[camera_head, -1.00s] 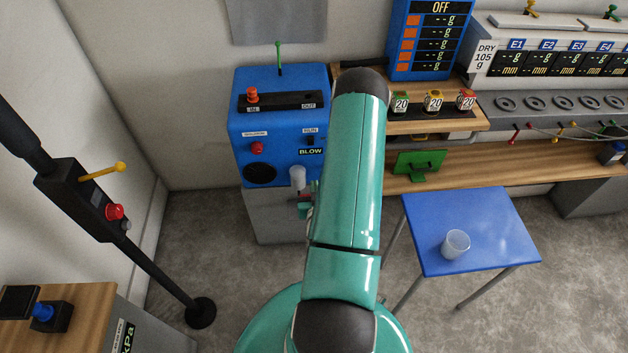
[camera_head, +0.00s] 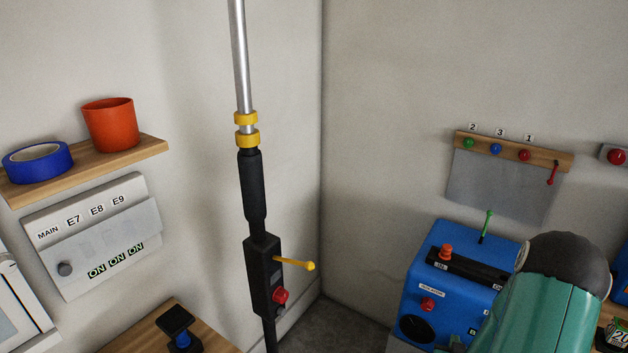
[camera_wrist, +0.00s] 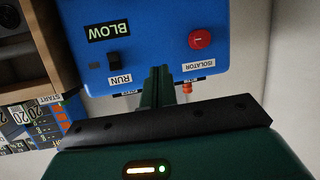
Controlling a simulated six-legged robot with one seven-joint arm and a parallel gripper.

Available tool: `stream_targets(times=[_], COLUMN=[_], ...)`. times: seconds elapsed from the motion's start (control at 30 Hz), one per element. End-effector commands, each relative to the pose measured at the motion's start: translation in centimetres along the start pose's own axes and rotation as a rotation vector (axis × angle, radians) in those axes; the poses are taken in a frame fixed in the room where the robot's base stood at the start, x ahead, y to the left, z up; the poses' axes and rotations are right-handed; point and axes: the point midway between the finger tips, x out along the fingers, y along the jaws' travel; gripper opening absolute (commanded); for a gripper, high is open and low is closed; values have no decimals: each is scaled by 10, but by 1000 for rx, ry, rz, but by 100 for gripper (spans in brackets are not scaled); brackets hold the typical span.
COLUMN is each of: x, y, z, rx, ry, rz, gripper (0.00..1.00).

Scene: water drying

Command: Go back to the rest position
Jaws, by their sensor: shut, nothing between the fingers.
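My gripper (camera_wrist: 158,82) shows in the wrist view as dark green fingers, shut and empty. It points toward the front panel of the blue machine (camera_wrist: 260,30), which looks upside down there. The panel carries the BLOW label, a RUN switch (camera_wrist: 113,57) and a red ISOLATOR knob (camera_wrist: 200,38). I cannot tell how far the fingers are from the panel. In the head view the blue machine (camera_head: 455,265) stands at the lower right, partly hidden by my green arm. My gripper is hidden in that view.
A black pole stand (camera_head: 264,275) with a yellow lever (camera_head: 295,263) rises near the corner. A shelf (camera_head: 95,168) holds an orange pot (camera_head: 110,124) and blue tape (camera_head: 38,162). A switch panel (camera_head: 92,235) is below. A rail with coloured knobs (camera_head: 510,150) hangs at right.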

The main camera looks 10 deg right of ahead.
Motion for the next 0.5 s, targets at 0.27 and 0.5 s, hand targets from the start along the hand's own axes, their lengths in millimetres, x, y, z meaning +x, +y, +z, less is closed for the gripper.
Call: stream_targets(times=[0.27, 0.5], x=[-9, -52], y=[-69, -125], z=[-81, -139], rx=[-102, -174], ry=[-133, -252], rz=[-136, -226], gripper=[0, 0])
